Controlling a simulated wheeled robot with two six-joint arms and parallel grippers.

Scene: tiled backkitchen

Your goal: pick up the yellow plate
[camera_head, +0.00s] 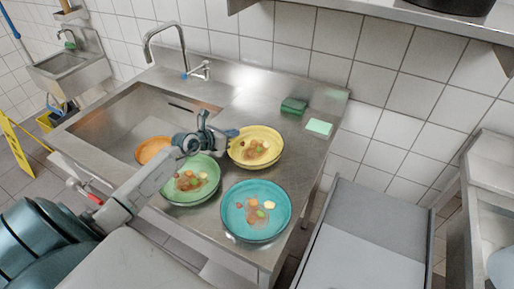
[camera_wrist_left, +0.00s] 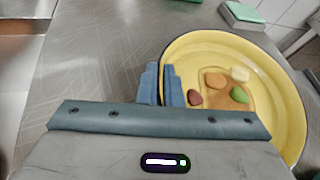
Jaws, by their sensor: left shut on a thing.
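The yellow plate (camera_head: 266,143) lies on the steel counter, with food scraps and a brown smear on it. My left gripper (camera_head: 232,133) is at the plate's left rim in the head view. In the left wrist view, the blue fingers (camera_wrist_left: 165,88) are shut on the rim of the yellow plate (camera_wrist_left: 290,130), one finger outside and one inside. The plate looks about level, and I cannot tell whether it is clear of the counter. My right gripper is not in view.
A green plate (camera_head: 208,187) and a teal plate (camera_head: 277,193), both with scraps, stand nearer. An orange dish (camera_head: 148,149) is by the sink (camera_head: 112,122). A dark green sponge (camera_head: 293,105) and a light green one (camera_head: 319,127) lie behind. The tap (camera_head: 183,45) rises at the back.

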